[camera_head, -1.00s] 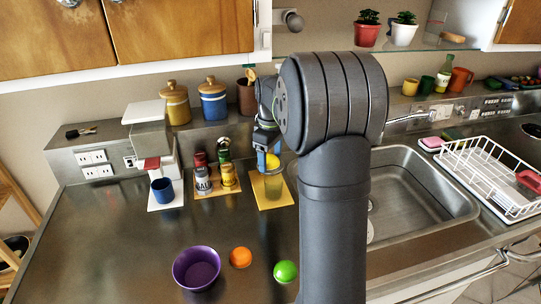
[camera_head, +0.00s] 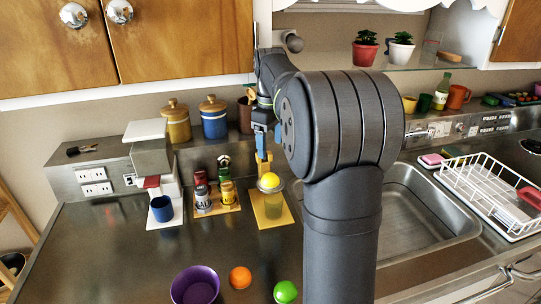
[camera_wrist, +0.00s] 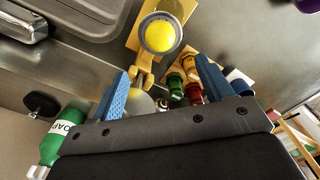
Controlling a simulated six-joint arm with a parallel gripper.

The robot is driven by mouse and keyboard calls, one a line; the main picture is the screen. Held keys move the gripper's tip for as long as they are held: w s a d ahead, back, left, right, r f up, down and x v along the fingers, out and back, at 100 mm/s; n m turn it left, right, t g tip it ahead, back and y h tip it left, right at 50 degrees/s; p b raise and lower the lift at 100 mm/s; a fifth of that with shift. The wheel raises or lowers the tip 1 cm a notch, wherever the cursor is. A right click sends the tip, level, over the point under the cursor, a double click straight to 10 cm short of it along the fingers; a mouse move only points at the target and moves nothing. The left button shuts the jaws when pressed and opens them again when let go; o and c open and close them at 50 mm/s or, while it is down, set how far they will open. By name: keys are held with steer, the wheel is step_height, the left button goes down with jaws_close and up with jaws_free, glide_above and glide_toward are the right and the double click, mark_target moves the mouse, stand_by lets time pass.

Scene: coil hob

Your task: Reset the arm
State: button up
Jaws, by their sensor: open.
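My gripper (camera_head: 262,128) is up above the back of the counter, left of my large grey arm link in the head view. In the wrist view its two blue fingers are spread wide apart, and the gripper (camera_wrist: 161,67) holds nothing. The wrist view also shows the yellow ball (camera_wrist: 159,36) inside the round rim, beyond the fingertips. A yellow upright piece (camera_head: 263,162) stands behind the glass.
Salt and other small containers (camera_head: 203,197) stand left of the mat, beside a blue mug (camera_head: 161,208). A purple bowl (camera_head: 195,287), orange ball (camera_head: 240,277) and green ball (camera_head: 285,291) are in front. The sink (camera_head: 410,215) and white dish rack (camera_head: 487,195) lie right.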

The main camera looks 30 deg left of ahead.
mark_target(270, 175)
steer(key=shift+r, duration=0.45)
steer(key=shift+f, duration=0.1)
step_height(270, 175, down, 12)
steer(key=shift+r, duration=2.05)
steer(key=shift+f, duration=0.1)
